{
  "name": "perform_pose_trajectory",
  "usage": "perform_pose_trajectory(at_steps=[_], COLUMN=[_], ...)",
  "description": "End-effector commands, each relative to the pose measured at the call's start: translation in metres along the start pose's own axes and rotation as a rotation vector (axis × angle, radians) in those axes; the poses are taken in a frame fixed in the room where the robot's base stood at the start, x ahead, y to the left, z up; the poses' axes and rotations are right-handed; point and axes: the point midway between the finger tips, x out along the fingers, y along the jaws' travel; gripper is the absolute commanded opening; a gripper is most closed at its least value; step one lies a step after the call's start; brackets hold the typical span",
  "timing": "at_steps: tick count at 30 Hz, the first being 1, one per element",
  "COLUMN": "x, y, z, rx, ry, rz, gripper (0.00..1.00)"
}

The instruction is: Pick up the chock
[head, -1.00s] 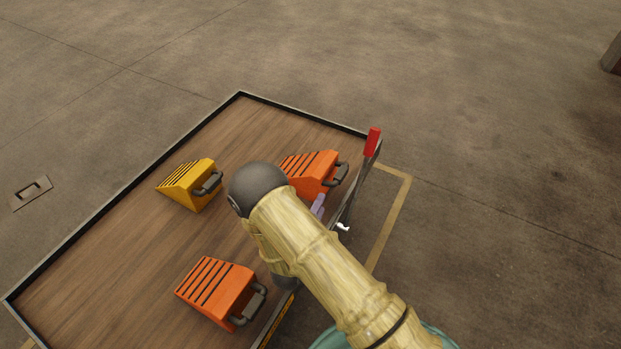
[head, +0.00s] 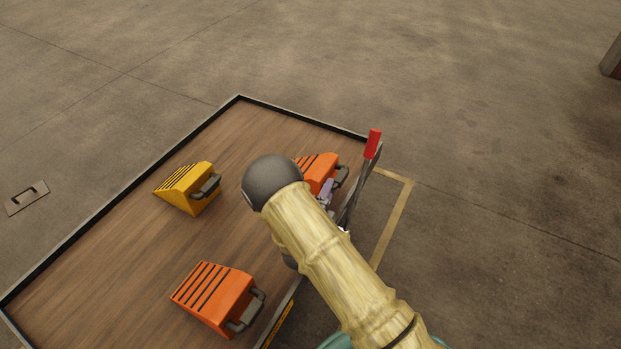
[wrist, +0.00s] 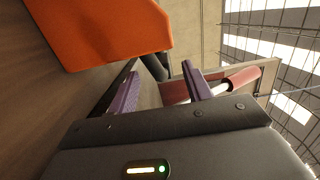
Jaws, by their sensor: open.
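Three wedge chocks sit on a wooden cart deck. An orange chock (head: 320,168) is at the far right corner, partly hidden behind my arm. A yellow chock (head: 183,187) is at the left, and another orange chock (head: 210,296) is at the front. Each has a dark grey handle. My gripper (head: 327,192) shows partly, close to the far orange chock's handle side. In the wrist view my purple fingers (wrist: 160,86) are open and apart, with nothing clearly held. An orange chock (wrist: 105,30) fills the upper left there. A dark bar shows beyond the fingers; I cannot tell whether it is the handle.
The deck (head: 130,250) has a raised dark rim. A red-gripped lever (head: 373,145) rises at its right corner, close to my gripper; a red grip (wrist: 243,77) also shows in the wrist view. Open concrete floor (head: 480,230) surrounds the cart.

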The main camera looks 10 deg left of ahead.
Motion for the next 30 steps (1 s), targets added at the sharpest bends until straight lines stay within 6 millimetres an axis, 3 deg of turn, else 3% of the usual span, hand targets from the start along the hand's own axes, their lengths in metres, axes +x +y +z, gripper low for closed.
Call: perform_pose_trajectory(at_steps=[4,13,30], x=[0.009,0.049,0.053], y=[0.002,0.002,0.0], z=[-0.001,-0.004,-0.005], rx=[0.001,0.002,0.0], ry=[0.001,0.001,0.004], rz=[-0.002,-0.002,-0.001], gripper=[0.5,0.5,0.5])
